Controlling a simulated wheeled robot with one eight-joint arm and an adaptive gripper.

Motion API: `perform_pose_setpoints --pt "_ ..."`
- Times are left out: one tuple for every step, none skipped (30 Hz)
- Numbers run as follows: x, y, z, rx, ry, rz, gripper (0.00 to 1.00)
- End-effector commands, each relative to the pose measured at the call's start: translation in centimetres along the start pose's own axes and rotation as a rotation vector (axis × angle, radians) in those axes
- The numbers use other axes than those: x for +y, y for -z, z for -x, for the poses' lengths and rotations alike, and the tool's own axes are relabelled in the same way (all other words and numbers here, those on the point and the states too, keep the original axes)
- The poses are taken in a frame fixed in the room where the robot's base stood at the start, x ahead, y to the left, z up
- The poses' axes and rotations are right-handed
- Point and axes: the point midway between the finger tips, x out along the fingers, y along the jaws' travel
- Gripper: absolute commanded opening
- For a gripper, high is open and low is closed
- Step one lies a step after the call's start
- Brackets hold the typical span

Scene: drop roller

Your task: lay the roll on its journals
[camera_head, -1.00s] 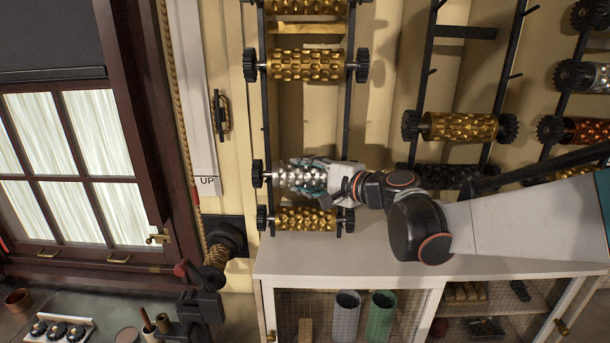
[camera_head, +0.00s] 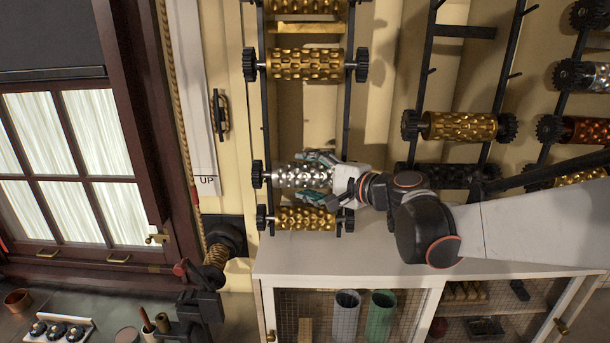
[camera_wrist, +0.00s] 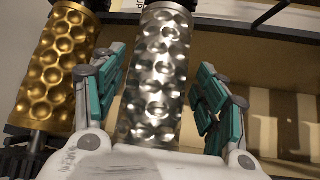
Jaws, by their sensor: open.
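The silver dimpled roll (camera_head: 305,175) lies across the left black rack (camera_head: 264,118), between a gold roll above and one below. Its left gear (camera_head: 257,174) shows at the rack's left rail; its right end is hidden behind my gripper. My gripper (camera_head: 318,178) is at the roll's right part, with its fingers open on either side of it. In the wrist view the silver roll (camera_wrist: 157,75) runs between the spread teal finger pads of my gripper (camera_wrist: 162,92), with gaps at both sides. Whether its journals rest fully in the rack cannot be told.
A gold roll (camera_head: 305,218) sits close below, also beside the left finger in the wrist view (camera_wrist: 60,72). Another gold roll (camera_head: 305,64) hangs higher. A white cabinet (camera_head: 350,258) stands beneath. The rack section above the silver roll is empty.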

Motion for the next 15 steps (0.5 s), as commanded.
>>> perform_pose_setpoints --pt "0.0 0.0 1.0 0.003 0.001 -0.001 0.66" --pt "0.0 0.0 1.5 0.003 0.001 -0.001 0.66" --pt "0.0 0.1 2.4 0.004 0.001 -0.001 0.66" --pt "0.0 0.1 3.0 0.003 0.001 -0.002 0.66" --pt "0.0 0.1 3.6 0.004 0.002 -0.002 0.66" --pt "0.0 0.1 4.5 0.004 0.002 -0.003 0.66" --pt "0.0 0.0 5.1 0.003 0.002 -0.003 0.66" --pt "-0.1 0.1 5.7 0.004 0.002 -0.002 0.66" --pt "0.0 0.1 6.5 0.004 0.002 -0.002 0.66" --pt "0.0 0.1 7.0 0.003 0.001 -0.002 0.66" --pt "0.0 0.0 7.5 0.004 0.002 -0.002 0.66" --pt "0.0 0.1 8.2 0.003 0.001 -0.002 0.66" --pt "0.0 0.0 8.6 0.003 0.001 -0.002 0.66" --pt "0.0 0.1 8.9 0.003 0.001 -0.002 0.66" --pt "0.0 0.1 9.4 0.003 0.001 -0.002 0.66"
